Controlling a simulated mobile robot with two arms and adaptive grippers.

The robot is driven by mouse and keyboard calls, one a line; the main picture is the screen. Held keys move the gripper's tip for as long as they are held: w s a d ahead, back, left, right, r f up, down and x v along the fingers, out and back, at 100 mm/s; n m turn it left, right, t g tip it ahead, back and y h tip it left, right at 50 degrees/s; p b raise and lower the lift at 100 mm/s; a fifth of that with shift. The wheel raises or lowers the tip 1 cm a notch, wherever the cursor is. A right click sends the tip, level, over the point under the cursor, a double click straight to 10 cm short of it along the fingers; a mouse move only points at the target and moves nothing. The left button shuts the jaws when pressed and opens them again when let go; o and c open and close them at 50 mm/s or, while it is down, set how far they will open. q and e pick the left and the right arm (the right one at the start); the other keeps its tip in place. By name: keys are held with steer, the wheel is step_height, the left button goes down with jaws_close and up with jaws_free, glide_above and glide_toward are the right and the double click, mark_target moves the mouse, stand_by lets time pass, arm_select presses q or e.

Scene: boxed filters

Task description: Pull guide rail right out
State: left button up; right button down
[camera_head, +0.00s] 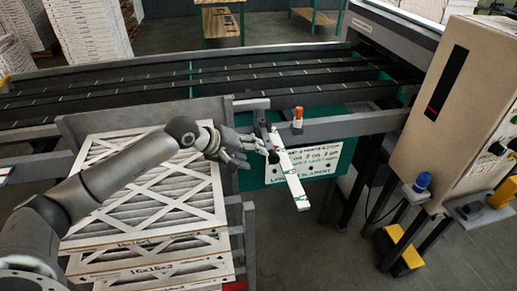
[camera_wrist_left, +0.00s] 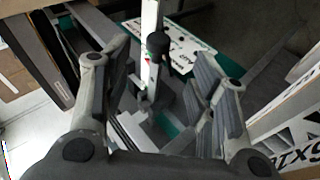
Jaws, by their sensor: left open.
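The right guide rail (camera_head: 290,172) is a white bar with green marks. It sticks out from the conveyor's side frame toward the front, beside a dark bracket with a black knob. In the left wrist view the white rail (camera_wrist_left: 151,32) runs up the middle, with the black knob (camera_wrist_left: 155,60) on it. My left gripper (camera_head: 256,146) is open just left of the rail and knob. In the wrist view its two fingers (camera_wrist_left: 160,72) stand apart on either side of the rail and knob, holding nothing. My right gripper is not in view.
A stack of boxed filters (camera_head: 150,205) lies below my left arm. Behind is the conveyor (camera_head: 130,84). An orange-capped part (camera_head: 297,117) stands on the frame near the rail. A lettered white sign (camera_head: 318,160) hangs behind it. A beige control cabinet (camera_head: 462,110) stands at right.

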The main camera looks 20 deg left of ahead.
mark_target(272, 159)
arm_select(q)
steer(key=p+x, duration=0.2)
steer(key=x, duration=0.7)
steer(key=shift+w+r+p, duration=0.1)
steer(key=shift+w+p, duration=0.15)
steer(key=shift+p, duration=0.15)
steer(key=shift+w+d, duration=0.15)
steer(key=shift+w, duration=0.05)
steer(key=shift+w+d+f, duration=0.1)
steer(key=shift+w+f, duration=0.1)
steer(key=shift+f, duration=0.25)
steer(key=shift+c, duration=0.7)
jaws_close()
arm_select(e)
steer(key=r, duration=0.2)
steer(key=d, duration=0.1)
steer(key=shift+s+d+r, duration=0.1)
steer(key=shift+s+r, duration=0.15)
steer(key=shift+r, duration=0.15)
